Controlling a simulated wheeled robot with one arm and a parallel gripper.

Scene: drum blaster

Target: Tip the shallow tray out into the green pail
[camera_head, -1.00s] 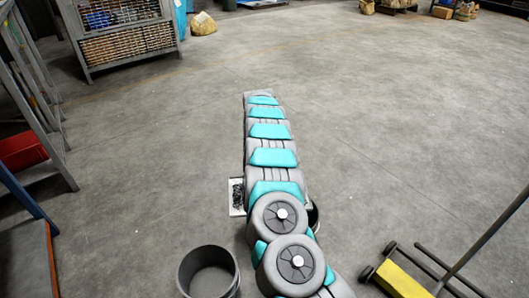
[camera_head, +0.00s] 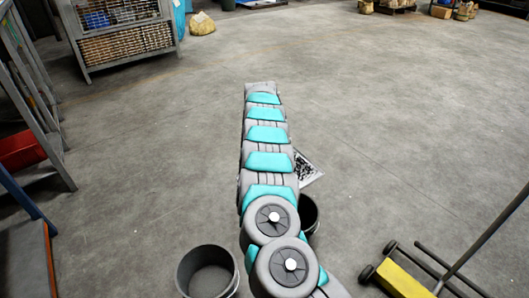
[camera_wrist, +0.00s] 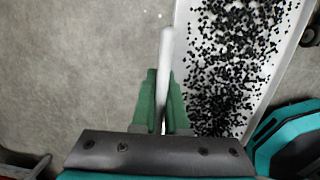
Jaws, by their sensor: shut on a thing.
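The shallow white tray (camera_head: 312,177) holds many small black pieces and shows just right of my arm in the head view, partly hidden behind it. In the wrist view the tray (camera_wrist: 182,35) lies to the right, its black pieces spread over its floor. My gripper (camera_wrist: 163,90) is shut, its green fingers on a thin white upright part along the tray's left side. The head view hides my gripper behind the arm. Two dark grey pails show there: one at the bottom left (camera_head: 182,270) and one right of the arm (camera_head: 312,222). Neither looks clearly green.
A yellow wheeled jack (camera_head: 400,281) with a long handle stands at the lower right. A metal rack (camera_head: 28,85) with a red bin (camera_head: 20,150) is on the left. A slatted crate (camera_head: 125,45) stands at the back left. The middle floor is open.

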